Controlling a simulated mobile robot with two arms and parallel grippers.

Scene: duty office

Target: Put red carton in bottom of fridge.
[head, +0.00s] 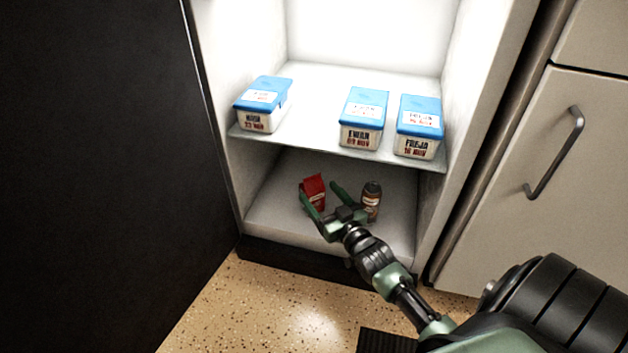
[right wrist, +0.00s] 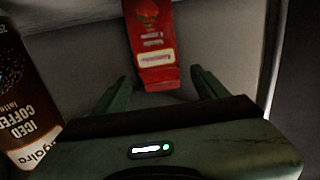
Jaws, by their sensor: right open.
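The red carton (head: 314,188) stands on the floor of the open fridge's bottom compartment (head: 275,208), toward the left of the middle. My right gripper (head: 322,192) reaches into that compartment with its fingers apart. In the right wrist view the red carton (right wrist: 154,50) is ahead of the gap between the open fingers (right wrist: 160,88), and nothing is clamped. In the head view the left finger overlaps the carton's lower side; I cannot tell whether they touch. My left gripper is not in view.
The shelf (head: 310,115) above holds three blue-lidded boxes. The dark fridge door (head: 95,170) is open at left.

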